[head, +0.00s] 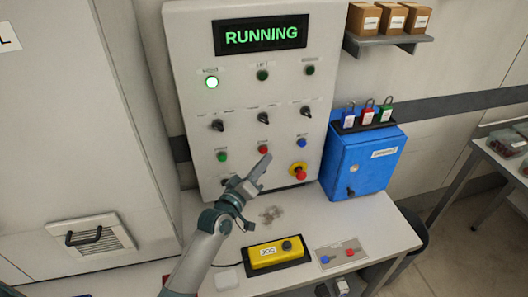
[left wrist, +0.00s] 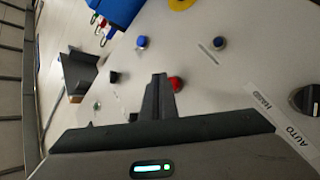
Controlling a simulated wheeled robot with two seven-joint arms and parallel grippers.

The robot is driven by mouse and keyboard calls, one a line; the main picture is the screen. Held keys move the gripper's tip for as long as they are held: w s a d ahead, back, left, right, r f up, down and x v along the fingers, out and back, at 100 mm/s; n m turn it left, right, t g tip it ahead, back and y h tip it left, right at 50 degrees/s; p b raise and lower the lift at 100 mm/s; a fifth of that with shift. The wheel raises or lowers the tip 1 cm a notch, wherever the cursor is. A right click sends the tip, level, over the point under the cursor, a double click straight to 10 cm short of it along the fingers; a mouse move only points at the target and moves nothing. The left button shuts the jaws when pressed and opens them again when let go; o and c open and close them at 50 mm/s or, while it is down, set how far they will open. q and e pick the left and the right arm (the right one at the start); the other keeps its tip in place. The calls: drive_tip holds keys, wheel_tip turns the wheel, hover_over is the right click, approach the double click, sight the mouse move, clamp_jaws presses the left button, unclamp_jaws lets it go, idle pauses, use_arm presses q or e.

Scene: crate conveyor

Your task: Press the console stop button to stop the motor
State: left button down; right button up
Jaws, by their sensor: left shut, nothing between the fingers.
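The grey console (head: 245,100) stands upright at the back of the bench, its display (head: 261,35) reading RUNNING in green. The red button (head: 263,149) is in its lower row, between a green button (head: 222,157) and a blue button (head: 302,143). A red emergency-stop knob on a yellow collar (head: 299,172) is below the blue one. My left gripper (head: 266,160) is shut and empty, its fingertips just below the red button. In the left wrist view, the red button (left wrist: 176,84) shows right beside the fingertips (left wrist: 158,80); I cannot tell whether they touch.
A blue box (head: 362,162) with several padlocks on top stands right of the console. A yellow jog pendant (head: 275,252) and a small panel (head: 342,256) lie on the bench (head: 385,232). A shelf of cartons (head: 388,40) hangs at upper right.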

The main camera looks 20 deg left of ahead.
use_arm(q)
drive_tip(key=shift+w+a, duration=0.5)
drive_tip(key=shift+w, duration=0.2)
idle(1.2)
drive_tip(key=shift+s+d, duration=0.1)
idle(0.3)
drive_tip(key=shift+s+d+p, duration=0.4)
drive_tip(key=shift+s+p, duration=0.05)
drive_tip(key=shift+s, duration=0.15)
drive_tip(key=shift+s, duration=0.1)
drive_tip(key=s+d+p, duration=0.1)
drive_tip(key=s, duration=0.1)
drive_tip(key=s+d+p, duration=0.1)
drive_tip(key=s, duration=0.1)
drive_tip(key=shift+d, duration=0.4)
idle(0.9)
